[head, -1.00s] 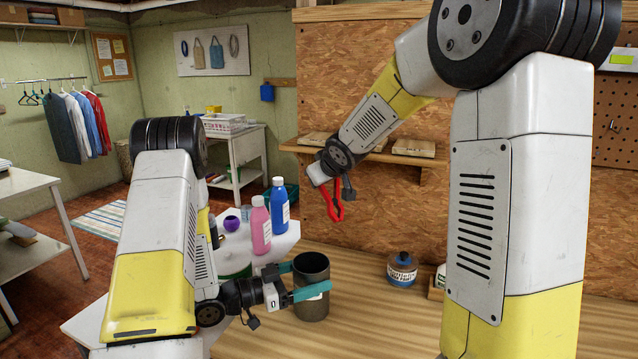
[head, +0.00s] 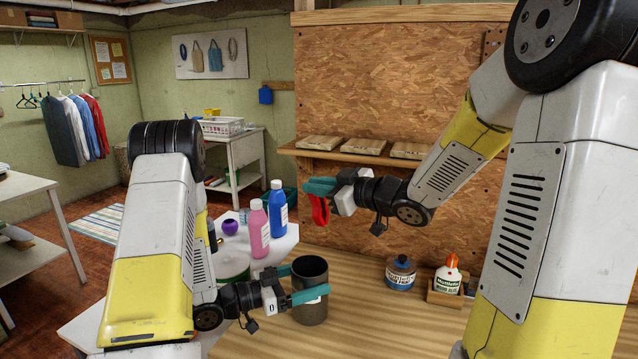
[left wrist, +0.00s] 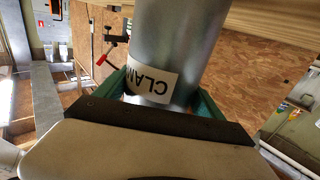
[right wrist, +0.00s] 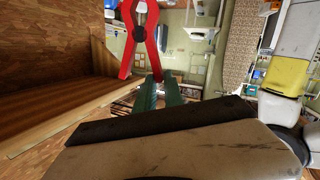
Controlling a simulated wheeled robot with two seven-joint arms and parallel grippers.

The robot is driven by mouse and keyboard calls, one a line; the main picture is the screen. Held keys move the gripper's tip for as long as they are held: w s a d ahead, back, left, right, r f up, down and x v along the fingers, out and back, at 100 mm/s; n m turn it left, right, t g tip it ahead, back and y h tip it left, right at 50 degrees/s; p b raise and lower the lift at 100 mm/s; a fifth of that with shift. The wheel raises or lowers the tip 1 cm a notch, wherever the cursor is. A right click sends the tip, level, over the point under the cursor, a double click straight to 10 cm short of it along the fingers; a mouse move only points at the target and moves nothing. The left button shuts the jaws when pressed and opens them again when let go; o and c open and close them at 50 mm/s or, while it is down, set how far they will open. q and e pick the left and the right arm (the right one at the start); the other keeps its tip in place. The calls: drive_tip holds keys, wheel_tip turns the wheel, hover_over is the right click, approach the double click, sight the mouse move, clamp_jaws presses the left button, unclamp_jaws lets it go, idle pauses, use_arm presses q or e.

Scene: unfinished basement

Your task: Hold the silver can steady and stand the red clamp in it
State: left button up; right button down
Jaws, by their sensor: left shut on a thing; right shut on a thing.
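The silver can (head: 311,317) stands upright on the wooden worktop, its open top facing up. My left gripper (head: 308,294) is shut around its sides. The left wrist view shows the can (left wrist: 175,40) between the teal fingers, with a white label partly reading "CLAM". My right gripper (head: 318,187) is shut on the red clamp (head: 320,211) and holds it in the air above the can, apart from it. In the right wrist view one leg of the clamp (right wrist: 138,34) meets the fingertips (right wrist: 160,92); its top end is cut off.
A blue-labelled jar (head: 401,274) and a white glue bottle (head: 448,278) in a wooden holder stand right of the can. Pink (head: 260,231) and blue (head: 277,212) bottles stand behind left. A shelf (head: 350,157) with several flat packs is on the back panel. Worktop between can and jar is clear.

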drive_tip(key=s+r+n+g+y, duration=0.2)
drive_tip(key=s+n+y, duration=0.15)
drive_tip(key=s, duration=0.55)
wheel_tip(320, 180, down, 16)
drive_tip(key=shift+s+a+y, duration=0.15)
drive_tip(key=shift+a+y, duration=0.2)
drive_tip(key=shift+a, duration=0.05)
idle(0.8)
drive_tip(key=shift+m, duration=0.25)
drive_tip(key=c, duration=1.4)
unclamp_jaws()
drive_tip(key=shift+r, duration=0.1)
drive_tip(key=shift+o, duration=0.2)
drive_tip(key=v, duration=1.2)
